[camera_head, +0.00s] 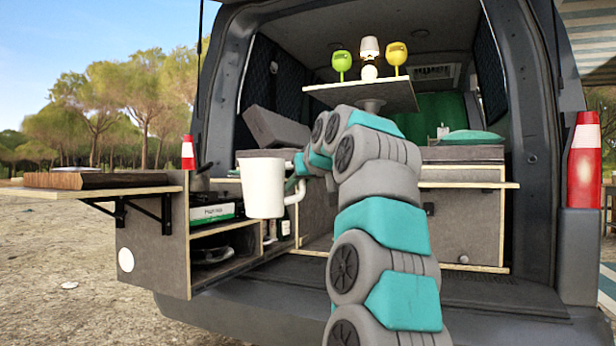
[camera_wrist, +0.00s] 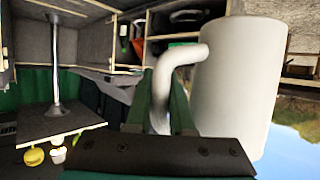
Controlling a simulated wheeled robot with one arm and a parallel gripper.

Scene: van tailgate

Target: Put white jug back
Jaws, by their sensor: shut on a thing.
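The white jug (camera_head: 263,187) hangs upright in the air in the head view, left of my arm and in front of the open side cabinet. In the wrist view the jug (camera_wrist: 238,85) fills the right side, with its curved handle (camera_wrist: 182,54) toward the middle. My gripper (camera_wrist: 165,105) is shut on the handle, its green fingers on either side of it. In the head view my gripper (camera_head: 298,180) is small and partly hidden by the jug and my arm.
A fold-out shelf (camera_head: 150,189) with a wooden board (camera_head: 97,180) juts out at left. The cabinet's open compartments (camera_head: 225,240) hold boxes and dark items. A raised table (camera_head: 350,95) inside the van carries two yellow-green cups and a white lamp. A grey cushion (camera_head: 275,130) leans behind the jug.

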